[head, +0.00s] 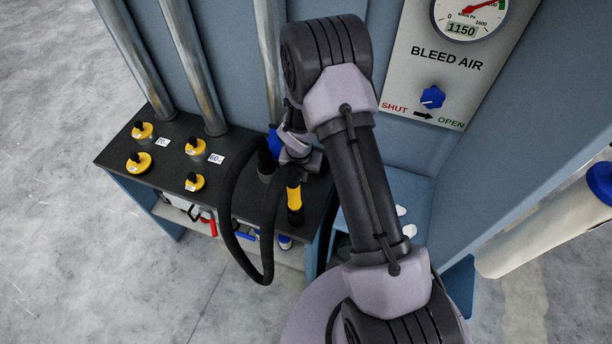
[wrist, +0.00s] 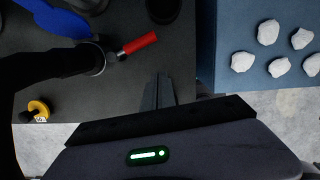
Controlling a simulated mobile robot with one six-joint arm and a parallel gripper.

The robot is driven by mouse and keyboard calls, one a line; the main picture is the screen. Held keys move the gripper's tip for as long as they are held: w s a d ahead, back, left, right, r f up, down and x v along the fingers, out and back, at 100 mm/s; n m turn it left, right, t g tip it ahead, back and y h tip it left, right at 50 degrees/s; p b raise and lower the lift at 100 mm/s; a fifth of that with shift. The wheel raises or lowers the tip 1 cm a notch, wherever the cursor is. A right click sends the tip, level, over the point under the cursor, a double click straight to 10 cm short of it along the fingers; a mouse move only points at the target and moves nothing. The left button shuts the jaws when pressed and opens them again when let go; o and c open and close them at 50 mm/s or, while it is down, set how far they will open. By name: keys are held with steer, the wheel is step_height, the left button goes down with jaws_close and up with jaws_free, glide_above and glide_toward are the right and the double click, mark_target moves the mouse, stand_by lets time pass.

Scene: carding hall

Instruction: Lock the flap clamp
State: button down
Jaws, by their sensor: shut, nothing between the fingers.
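In the wrist view a red lever handle (wrist: 138,43) sticks out to the right from a metal fitting (wrist: 95,58) on the dark bench top; it looks like the flap clamp's handle. A blue part (wrist: 55,18) lies just beyond the fitting, and a black hose crosses to its left. My gripper (wrist: 158,92) is shut and empty, apart from the red handle and below it in the picture. In the head view the blue part (head: 273,141) shows beside my arm, while the red handle and my fingertips are hidden. Whether the clamp is locked I cannot tell.
Yellow knobs (head: 139,162) stand on the bench's left part (head: 115,160) beside upright metal pipes (head: 190,60). A blue tray (wrist: 235,80) with several white lumps (wrist: 268,32) lies right. A gauge panel (head: 440,70) is behind. Tools lie on a lower shelf.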

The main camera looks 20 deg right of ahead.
steer(key=r, duration=0.3)
steer(key=a+r+p, duration=0.1)
steer(key=r, duration=0.1)
steer(key=shift+w+r, duration=0.2)
steer(key=shift+r, duration=0.15)
steer(key=shift+s, duration=0.1)
